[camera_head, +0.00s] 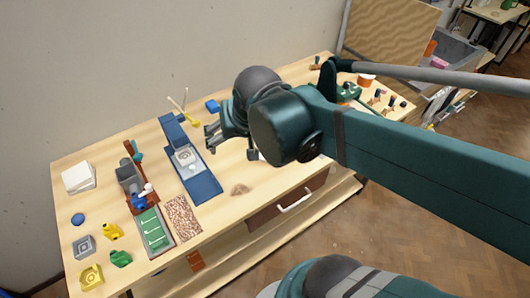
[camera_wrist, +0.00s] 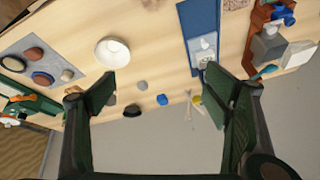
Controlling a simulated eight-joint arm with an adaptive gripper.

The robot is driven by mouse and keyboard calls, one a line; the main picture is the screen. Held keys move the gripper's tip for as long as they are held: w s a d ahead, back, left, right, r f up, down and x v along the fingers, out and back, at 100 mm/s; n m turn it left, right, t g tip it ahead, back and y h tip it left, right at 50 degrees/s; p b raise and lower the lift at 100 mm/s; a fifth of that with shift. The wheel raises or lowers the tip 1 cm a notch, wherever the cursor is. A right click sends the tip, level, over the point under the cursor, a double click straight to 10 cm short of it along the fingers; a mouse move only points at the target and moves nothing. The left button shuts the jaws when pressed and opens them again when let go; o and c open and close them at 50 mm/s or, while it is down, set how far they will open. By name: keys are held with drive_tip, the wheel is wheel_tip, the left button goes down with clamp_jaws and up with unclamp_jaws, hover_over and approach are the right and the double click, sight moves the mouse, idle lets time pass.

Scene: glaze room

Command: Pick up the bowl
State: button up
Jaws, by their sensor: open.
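A white bowl (camera_wrist: 113,52) stands upright on the light wooden table, its open top showing in the wrist view, up and left of centre. In the head view my arm hides it, all but perhaps a small white edge under the wrist. My gripper (camera_wrist: 158,88) is open, its two dark green fingers wide apart with nothing between them. In the head view my gripper (camera_head: 232,146) hangs above the table's middle, right of the blue mat. The bowl lies beyond the left finger's tip in the wrist view, apart from it.
A blue mat (camera_head: 205,186) bears a pale square item. A white stack (camera_head: 78,177), a green-topped tray (camera_head: 152,232) and a speckled mat (camera_head: 183,218) are to the left. A grey board (camera_wrist: 38,60) with round pieces lies beyond the bowl. Small blue (camera_wrist: 162,100) and black items sit near the wall.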

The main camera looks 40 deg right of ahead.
drive_tip(key=w+d+f+m+g+p, duration=0.2)
drive_tip(key=w+d+f+m+g, duration=0.1)
drive_tip(key=d+f+m, duration=0.4)
drive_tip(key=w+d+f+m+g+p, duration=0.1)
drive_tip(key=w+d+f+m+g, duration=0.1)
drive_tip(key=w+d+f+m, duration=0.3)
drive_tip(key=shift+d+f+m+g+h+p, duration=0.4)
drive_tip(key=shift+d+f+m, duration=0.65)
drive_tip(key=shift+m, duration=0.85)
drive_tip(key=shift+a+f, duration=0.1)
drive_tip(key=shift+f, duration=0.15)
drive_tip(key=shift+f, duration=1.15)
drive_tip(key=shift+s+d+f, duration=0.1)
drive_tip(key=shift+d+f, duration=0.05)
drive_tip(key=shift+d, duration=0.05)
drive_tip(key=shift+d+f+b, duration=0.15)
drive_tip(key=shift+f+b, duration=0.05)
drive_tip(key=shift+f, duration=1)
drive_tip(key=shift+d+f+b, duration=0.15)
drive_tip(key=shift+f+b, duration=0.05)
drive_tip(key=shift+f, duration=1)
drive_tip(key=shift+c, duration=0.6)
drive_tip(key=c, duration=0.9)
